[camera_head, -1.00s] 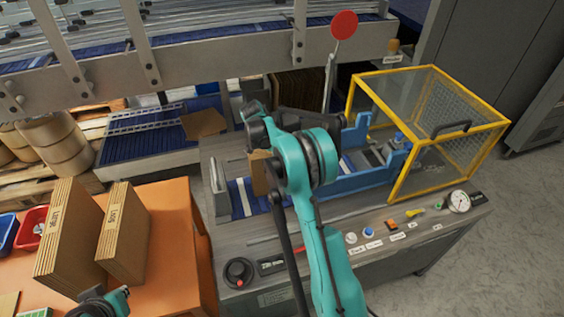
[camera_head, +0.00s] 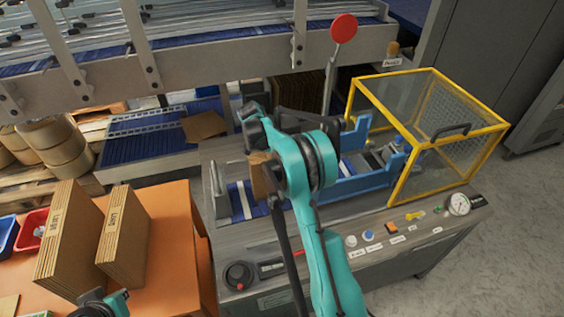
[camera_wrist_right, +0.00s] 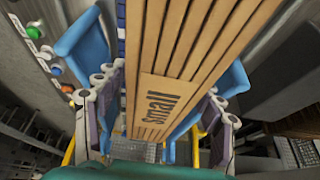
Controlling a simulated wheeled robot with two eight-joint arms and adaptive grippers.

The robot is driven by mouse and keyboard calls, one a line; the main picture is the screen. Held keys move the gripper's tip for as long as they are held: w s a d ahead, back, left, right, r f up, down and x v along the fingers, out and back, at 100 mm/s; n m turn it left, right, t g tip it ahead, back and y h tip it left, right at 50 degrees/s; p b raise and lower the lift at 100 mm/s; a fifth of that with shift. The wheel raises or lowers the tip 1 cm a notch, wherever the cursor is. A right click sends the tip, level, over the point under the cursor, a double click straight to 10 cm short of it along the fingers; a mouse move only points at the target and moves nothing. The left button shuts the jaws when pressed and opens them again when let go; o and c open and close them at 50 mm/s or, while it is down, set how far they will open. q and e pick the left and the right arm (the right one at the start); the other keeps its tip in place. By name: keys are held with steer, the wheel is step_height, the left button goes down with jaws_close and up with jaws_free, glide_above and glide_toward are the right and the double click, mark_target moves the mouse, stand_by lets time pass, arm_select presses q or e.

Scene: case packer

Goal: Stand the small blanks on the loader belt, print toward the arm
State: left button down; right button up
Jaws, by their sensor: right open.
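A stack of brown blanks printed "Small" (camera_wrist_right: 172,72) stands between the fingers of my right gripper (camera_wrist_right: 158,104) in the right wrist view. The fingers are open, one on each side; contact is unclear. In the head view its edge (camera_head: 259,174) shows upright on the blue loader belt (camera_head: 240,200), beside my right arm, which hides most of it and the right gripper. Two more upright stacks of blanks, a left one (camera_head: 70,238) and a right one (camera_head: 124,238), stand on the orange table. My left gripper (camera_head: 104,304) is at the bottom edge near them; its fingers are not clear.
A blue pusher fixture (camera_head: 372,182) and a yellow-framed guard cage (camera_head: 433,72) are at the belt's right. A control panel with buttons and a gauge (camera_head: 459,204) runs along the front. Red (camera_head: 32,232) and blue bins are at the table's left. A flat brown blank (camera_head: 204,125) lies behind.

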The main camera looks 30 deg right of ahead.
steer(key=p+v, duration=0.2)
steer(key=v, duration=0.7)
steer(key=shift+a+r, duration=0.2)
steer(key=shift+r, duration=0.15)
steer(key=shift+a+r, duration=0.15)
steer(key=shift+r, duration=0.15)
steer(key=s+a+r+n+t+y, duration=0.1)
steer(key=s+a+r+n+t, duration=0.1)
steer(key=s+a+r+n, duration=0.3)
steer(key=s+a+r+n+t+y, duration=0.1)
steer(key=s+a+r+n+t, duration=0.1)
steer(key=s+a+r+n, duration=0.45)
steer(key=s+a+f+n+t, duration=0.1)
steer(key=s+f+n, duration=0.1)
steer(key=s, duration=0.4)
steer(key=s+a+f+n+t+y, duration=0.1)
steer(key=s+a+n, duration=0.1)
steer(key=s+n, duration=0.2)
steer(key=s+a+f+n+t+y, duration=0.1)
steer(key=s+a+f+n+t, duration=0.1)
steer(key=s, duration=0.6)
steer(key=shift+a+f+n, duration=0.2)
steer(key=shift+f+n, duration=0.1)
steer(key=shift+n, duration=0.25)
steer(key=shift+s+f, duration=0.1)
steer(key=shift+s, duration=0.05)
